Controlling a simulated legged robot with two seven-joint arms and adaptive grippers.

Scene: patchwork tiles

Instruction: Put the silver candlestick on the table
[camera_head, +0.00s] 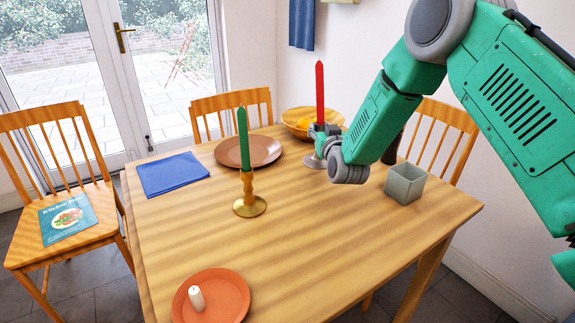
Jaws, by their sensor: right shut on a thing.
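The silver candlestick (314,161) holds a tall red candle (319,92) and stands upright near the back right of the wooden table (290,240). Its round base shows at or just above the tabletop; I cannot tell whether it touches. My right gripper (318,135) reaches in from the right and is shut on the candlestick below the candle. The gripper and wrist hide most of the stem. My left gripper is not in view.
A brass candlestick (250,207) with a green candle stands mid-table. Around it are a brown plate (232,152), blue napkin (172,175), fruit bowl (292,115), grey square pot (405,183) and orange plate (228,289) with a white candle. The front right tabletop is clear.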

